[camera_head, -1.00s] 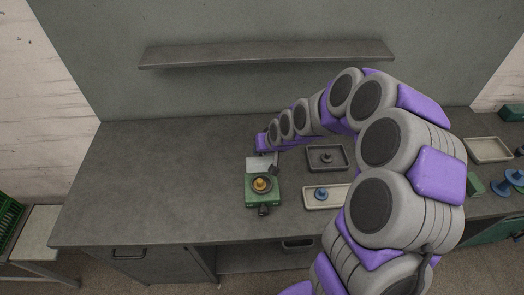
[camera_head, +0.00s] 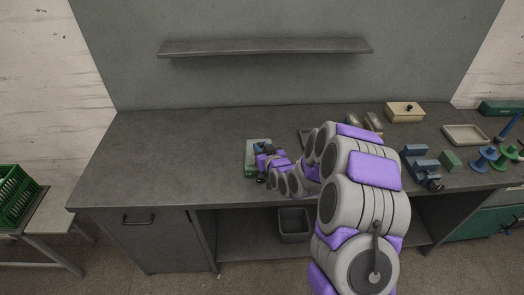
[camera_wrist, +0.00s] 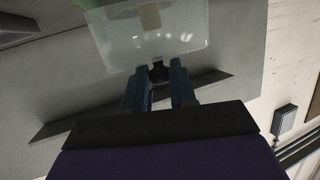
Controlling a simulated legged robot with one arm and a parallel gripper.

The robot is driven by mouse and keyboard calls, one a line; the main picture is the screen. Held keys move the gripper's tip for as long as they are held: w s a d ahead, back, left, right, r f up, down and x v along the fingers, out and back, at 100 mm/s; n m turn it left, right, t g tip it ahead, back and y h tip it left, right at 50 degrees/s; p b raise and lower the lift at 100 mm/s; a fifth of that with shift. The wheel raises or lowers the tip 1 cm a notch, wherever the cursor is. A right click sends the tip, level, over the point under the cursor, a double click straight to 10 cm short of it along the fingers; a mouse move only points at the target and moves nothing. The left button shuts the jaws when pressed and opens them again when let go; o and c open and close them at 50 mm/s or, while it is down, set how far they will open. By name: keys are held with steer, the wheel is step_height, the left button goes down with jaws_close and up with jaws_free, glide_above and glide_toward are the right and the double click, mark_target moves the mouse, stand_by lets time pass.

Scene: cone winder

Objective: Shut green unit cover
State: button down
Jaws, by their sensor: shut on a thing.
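The green unit (camera_head: 251,170) sits on the workbench, mostly hidden by my arm in the head view. Its clear cover (camera_wrist: 150,45) fills the top of the wrist view, with some green (camera_wrist: 97,4) and a blurred tan shape showing at and through it. A dark tab (camera_wrist: 160,73) sticks out from the cover's near edge. My gripper (camera_wrist: 161,71) has its two fingers on either side of this tab and is shut on it. In the head view my gripper (camera_head: 264,150) is over the unit. How far the cover stands from the unit's body is hidden.
The workbench (camera_head: 170,150) is clear to the left of the unit. A wall shelf (camera_head: 265,47) hangs above the back. To the right are a lidded box (camera_head: 405,112), a blue fixture (camera_head: 425,165), a tray (camera_head: 465,134) and green and blue spools (camera_head: 487,157).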

steer(key=shift+s+f, duration=0.15)
steer(key=shift+f, duration=0.15)
steer(key=shift+s+f, duration=0.4)
steer(key=shift+f, duration=0.2)
steer(key=shift+s+f, duration=0.1)
steer(key=shift+f, duration=0.05)
steer(key=c, duration=0.9)
jaws_free()
steer(key=shift+a, duration=0.15)
steer(key=shift+d, duration=0.25)
